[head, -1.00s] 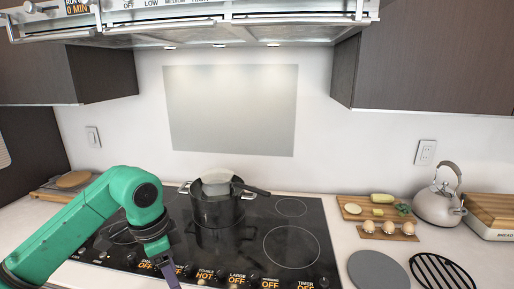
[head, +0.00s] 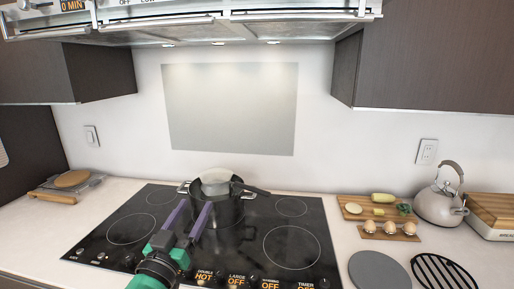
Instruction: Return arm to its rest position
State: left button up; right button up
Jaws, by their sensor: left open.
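My left gripper (head: 191,220) shows at the bottom centre-left of the head view, over the front part of the black cooktop (head: 128,228). Its two purple fingers are spread apart, point away toward the back, and hold nothing. They appear in front of the left side of the dark pot (head: 222,208); I cannot tell whether they touch it. The pot stands on a rear burner with something pale in its open top. My right gripper is not in view.
A wooden board (head: 352,214) with vegetables and eggs lies right of the cooktop. A range hood (head: 230,30) hangs above. The left counter front is clear.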

pick_arm(q)
jog(key=s+a+f+n+g+y, duration=0.1)
jog(key=s+a+f+g+y, duration=0.25)
jog(key=f, duration=0.65)
jog(key=s+a+f+n+g+y, duration=0.1)
jog(key=s+a+f+g+y, duration=0.3)
jog(key=f, duration=0.6)
jog(key=s+f+m+g+h, duration=0.2)
jog(key=s+f+g+h, duration=0.2)
jog(key=s+f+g, duration=0.85)
jog(key=s+a+f+t, duration=0.1)
jog(key=s+f, duration=0.1)
jog(key=f, duration=0.9)
jog(key=s+f+t, duration=0.1)
jog(key=s+f, duration=0.2)
jog(key=f, duration=0.8)
jog(key=s+a+f+g, duration=0.1)
jog(key=s+a+f, duration=0.2)
jog(key=s+f, duration=1.1)
jog(key=shift+s+m+y, duration=0.35)
jog(key=shift+s+m, duration=0.05)
jog(key=shift+s, duration=0.8)
